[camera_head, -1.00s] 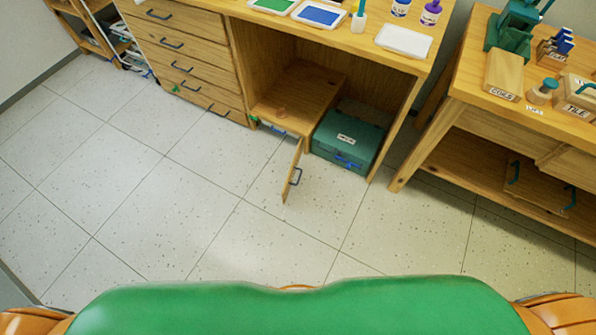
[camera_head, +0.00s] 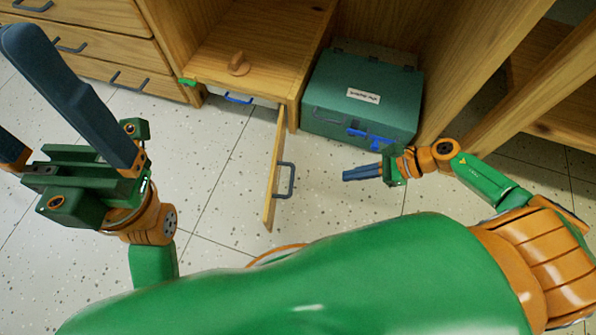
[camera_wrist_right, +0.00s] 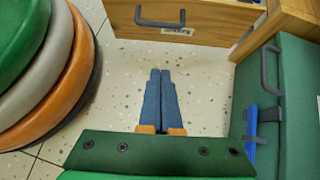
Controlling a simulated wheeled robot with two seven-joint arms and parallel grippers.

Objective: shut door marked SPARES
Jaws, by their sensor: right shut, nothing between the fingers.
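The small wooden door (camera_head: 273,175) of the low cupboard (camera_head: 255,45) stands open, swung out over the floor and seen nearly edge-on. Its dark handle (camera_head: 285,180) faces right. In the right wrist view the door (camera_wrist_right: 215,18) spans the top, with its handle (camera_wrist_right: 160,22) and a small label (camera_wrist_right: 179,31) too small to read. My right gripper (camera_head: 346,174) is shut and empty, to the right of the door and apart from it; its fingertips (camera_wrist_right: 160,74) point toward the door in the wrist view. My left gripper (camera_head: 30,120) is raised at the left, its fingers spread.
A teal toolbox (camera_head: 365,95) with blue latches stands on the floor right of the cupboard, close to my right gripper. A drawer unit (camera_head: 100,45) is at the upper left. A wooden leg (camera_head: 490,75) rises at the right. Speckled floor (camera_head: 225,200) left of the door is clear.

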